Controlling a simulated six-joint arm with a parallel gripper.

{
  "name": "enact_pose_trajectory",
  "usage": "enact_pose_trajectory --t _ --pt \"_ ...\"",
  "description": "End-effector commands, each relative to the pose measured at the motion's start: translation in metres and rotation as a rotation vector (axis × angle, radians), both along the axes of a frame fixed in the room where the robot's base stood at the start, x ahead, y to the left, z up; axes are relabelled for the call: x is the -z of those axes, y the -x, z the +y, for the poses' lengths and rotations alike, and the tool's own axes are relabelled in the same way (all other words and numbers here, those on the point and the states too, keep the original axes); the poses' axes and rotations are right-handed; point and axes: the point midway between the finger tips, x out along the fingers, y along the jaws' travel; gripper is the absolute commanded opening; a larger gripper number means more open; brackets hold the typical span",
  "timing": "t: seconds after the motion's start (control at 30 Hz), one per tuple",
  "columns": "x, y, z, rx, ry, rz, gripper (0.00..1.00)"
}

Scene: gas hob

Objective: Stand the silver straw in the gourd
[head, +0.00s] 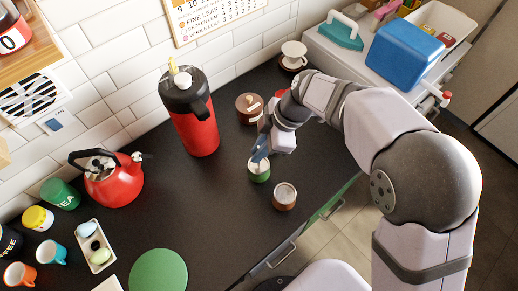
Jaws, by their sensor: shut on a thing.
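My gripper (261,156) points down at the right of the middle of the counter, with its bluish fingertips just over a small green cup (259,173) with a pale rim. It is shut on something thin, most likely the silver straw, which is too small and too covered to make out. I cannot tell whether it touches the cup or is inside it. A small brown cup with a silvery rim (285,197) stands upright in front and to the right. I cannot tell for certain which of these cups is the gourd.
A red flask (194,115) stands left of my gripper, and a brown pot (249,107) stands behind it. A red kettle (109,179), several mugs and a white tray (105,262) are at left. A green disc (158,273) lies in front. The middle counter is clear.

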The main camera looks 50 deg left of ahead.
Motion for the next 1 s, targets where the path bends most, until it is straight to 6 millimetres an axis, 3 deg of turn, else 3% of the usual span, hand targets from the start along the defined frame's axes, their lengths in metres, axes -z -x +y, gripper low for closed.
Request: enact_pose_trajectory --t 1.0 --pt "0.0094 -0.0001 0.0001 0.000 0.000 0.000 0.00"
